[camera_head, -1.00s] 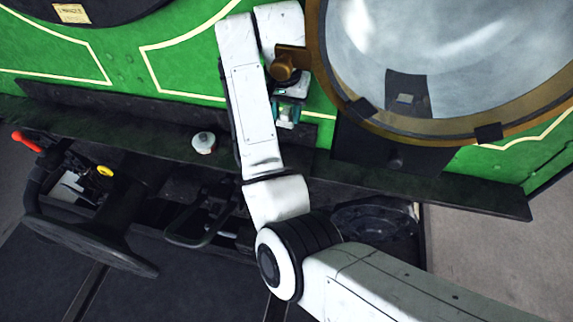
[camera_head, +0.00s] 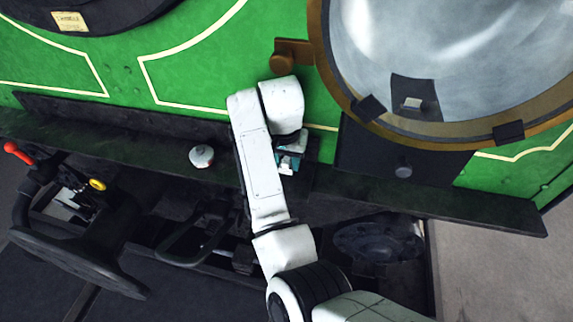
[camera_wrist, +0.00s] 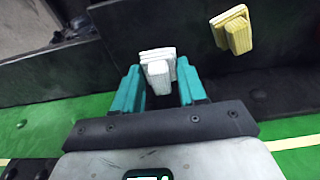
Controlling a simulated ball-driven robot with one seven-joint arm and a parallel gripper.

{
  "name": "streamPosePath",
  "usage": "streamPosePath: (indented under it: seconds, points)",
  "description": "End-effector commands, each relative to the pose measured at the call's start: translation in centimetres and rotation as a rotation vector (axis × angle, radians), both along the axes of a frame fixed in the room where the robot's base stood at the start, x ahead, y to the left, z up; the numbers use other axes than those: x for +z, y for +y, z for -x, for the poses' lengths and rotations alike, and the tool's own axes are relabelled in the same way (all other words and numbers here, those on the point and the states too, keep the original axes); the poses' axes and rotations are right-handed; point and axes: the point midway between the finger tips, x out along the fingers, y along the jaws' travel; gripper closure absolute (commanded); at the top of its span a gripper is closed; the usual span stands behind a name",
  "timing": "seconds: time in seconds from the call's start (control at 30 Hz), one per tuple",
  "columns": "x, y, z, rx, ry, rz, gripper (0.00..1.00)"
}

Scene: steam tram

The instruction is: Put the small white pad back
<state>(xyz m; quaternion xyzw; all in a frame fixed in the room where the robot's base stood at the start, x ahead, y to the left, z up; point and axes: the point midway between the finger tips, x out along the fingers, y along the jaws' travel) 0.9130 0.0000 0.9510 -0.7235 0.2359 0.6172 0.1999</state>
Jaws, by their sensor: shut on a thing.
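The small white pad (camera_wrist: 158,72) is a block with a flat, layered plate at its far side. It sits between the teal fingers of my gripper (camera_wrist: 158,84) in the wrist view, and the gripper is shut on it. In the head view my gripper (camera_head: 287,160) is low over the dark ledge below the green panel. There the arm mostly hides the pad. I cannot tell whether the pad touches the dark surface beyond it.
A similar yellowish pad (camera_wrist: 234,32) is up and right of the white one. A round white knob-like object (camera_head: 201,156) is on the dark ledge (camera_head: 420,190). A large brass-rimmed glass disc (camera_head: 440,140) and a brass fitting (camera_head: 283,62) are near my arm. A handwheel (camera_head: 75,250) is lower left.

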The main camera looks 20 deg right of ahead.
Motion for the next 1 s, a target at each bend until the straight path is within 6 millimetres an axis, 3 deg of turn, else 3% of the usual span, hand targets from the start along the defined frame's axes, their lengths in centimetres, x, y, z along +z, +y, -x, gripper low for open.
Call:
streamPosePath:
  seconds: [0.2,0.57,0.6,0.87,1.0]
  points:
    - [-2.6,0.0,0.0,0.0,0.002,-0.001,0.83]
    - [-2.9,0.0,0.0,0.0,0.001,-0.001,0.83]
    - [-3.0,0.0,0.0,0.0,0.001,-0.001,0.58]
    - [-2.9,0.0,0.0,0.0,0.001,-0.001,0.33]
    - [-2.9,0.0,0.0,0.0,0.001,-0.001,0.33]
